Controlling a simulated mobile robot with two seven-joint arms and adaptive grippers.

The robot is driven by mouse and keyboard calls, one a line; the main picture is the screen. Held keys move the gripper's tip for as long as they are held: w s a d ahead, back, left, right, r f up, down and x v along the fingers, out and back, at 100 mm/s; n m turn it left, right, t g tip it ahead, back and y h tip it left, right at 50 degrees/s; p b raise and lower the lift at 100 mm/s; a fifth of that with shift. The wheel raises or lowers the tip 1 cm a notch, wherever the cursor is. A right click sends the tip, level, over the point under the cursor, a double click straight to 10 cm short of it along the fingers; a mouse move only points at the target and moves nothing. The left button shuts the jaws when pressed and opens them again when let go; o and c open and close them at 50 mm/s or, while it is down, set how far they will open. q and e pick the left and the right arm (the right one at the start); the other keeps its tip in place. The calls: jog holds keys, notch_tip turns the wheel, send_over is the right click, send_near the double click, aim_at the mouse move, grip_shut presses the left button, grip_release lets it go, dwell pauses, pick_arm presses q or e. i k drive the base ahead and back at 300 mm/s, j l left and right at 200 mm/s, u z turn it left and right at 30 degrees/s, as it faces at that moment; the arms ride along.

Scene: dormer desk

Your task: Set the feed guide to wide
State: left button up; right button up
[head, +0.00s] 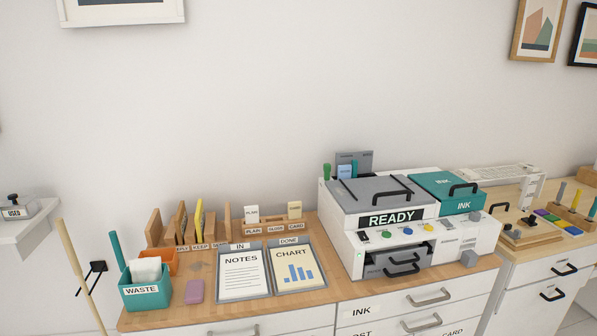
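The printer (345,248), white and grey with a READY sign (390,218), stands at the right of the wooden desk. A grey upright panel (365,157) rises behind its left part, with a light blue piece (344,172) in front of it. I cannot tell for sure which part is the feed guide, and its setting is not readable. The grey lid (375,192) with black bars appears shut. Neither of my grippers is in view.
A teal INK cover (440,185) tops the printer's right side, and a dark tray (385,268) with handles fills its front. NOTES (240,262) and CHART (295,255) sheets, a WASTE bin (145,294) and wooden dividers stand left.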

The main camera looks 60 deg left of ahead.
aim_at(354, 163)
jog(key=u, duration=1.75)
jog(key=i+j+z, duration=0.1)
jog(key=i+j, duration=0.15)
jog(key=i, duration=0.2)
jog(key=i+j+z, duration=0.1)
jog(key=i+j, duration=0.2)
jog(key=i, duration=0.15)
